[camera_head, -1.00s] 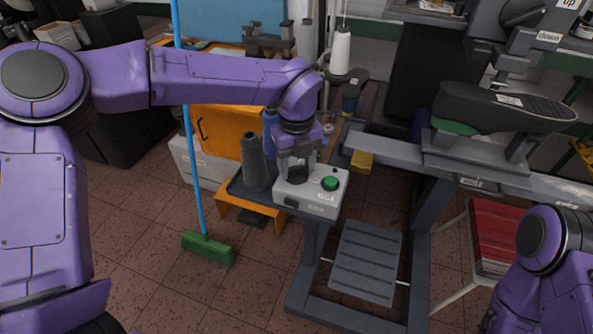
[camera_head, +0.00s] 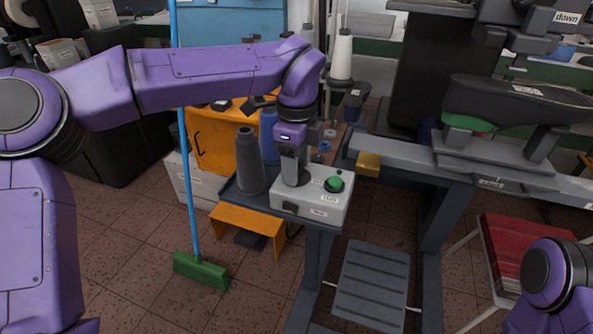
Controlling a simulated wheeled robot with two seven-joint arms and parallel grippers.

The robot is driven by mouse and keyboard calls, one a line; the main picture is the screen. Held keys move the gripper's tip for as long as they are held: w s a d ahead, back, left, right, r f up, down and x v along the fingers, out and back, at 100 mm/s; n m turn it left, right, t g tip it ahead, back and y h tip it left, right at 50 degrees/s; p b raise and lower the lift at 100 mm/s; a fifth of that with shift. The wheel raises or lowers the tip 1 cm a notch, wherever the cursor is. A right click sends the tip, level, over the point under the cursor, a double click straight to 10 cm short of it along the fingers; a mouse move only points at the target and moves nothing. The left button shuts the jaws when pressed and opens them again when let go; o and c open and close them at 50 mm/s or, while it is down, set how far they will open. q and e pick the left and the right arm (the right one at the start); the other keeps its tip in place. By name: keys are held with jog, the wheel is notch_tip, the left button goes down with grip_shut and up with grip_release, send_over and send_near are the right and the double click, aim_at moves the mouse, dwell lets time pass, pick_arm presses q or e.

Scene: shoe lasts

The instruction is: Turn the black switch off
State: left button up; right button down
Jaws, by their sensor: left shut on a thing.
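A light grey control box (camera_head: 333,201) stands on the dark stand in the middle of the head view. A round green button (camera_head: 334,184) is on the right of its top, and a dark knob (camera_head: 290,207) is on its front face. My left gripper (camera_head: 296,178) points straight down on the left of the box's top. It is shut on the black switch (camera_head: 297,182), which the fingers mostly hide. The switch's exact position cannot be read. My right arm shows at the lower right, but its gripper is out of the picture.
A yellow block (camera_head: 368,163) is to the right. A green broom (camera_head: 201,271) leans at the left, and a shoe last (camera_head: 515,103) sits on the machine at the right.

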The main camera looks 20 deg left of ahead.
pick_arm(q)
jog(key=shift+n, duration=0.4)
jog(key=o, duration=1)
jog(key=shift+o, duration=0.2)
jog(key=shift+r, duration=0.1)
notch_tip(320, 180, up, 10)
jog(key=shift+r+p, duration=0.2)
jog(key=shift+p, duration=0.1)
jog(key=shift+d, duration=0.1)
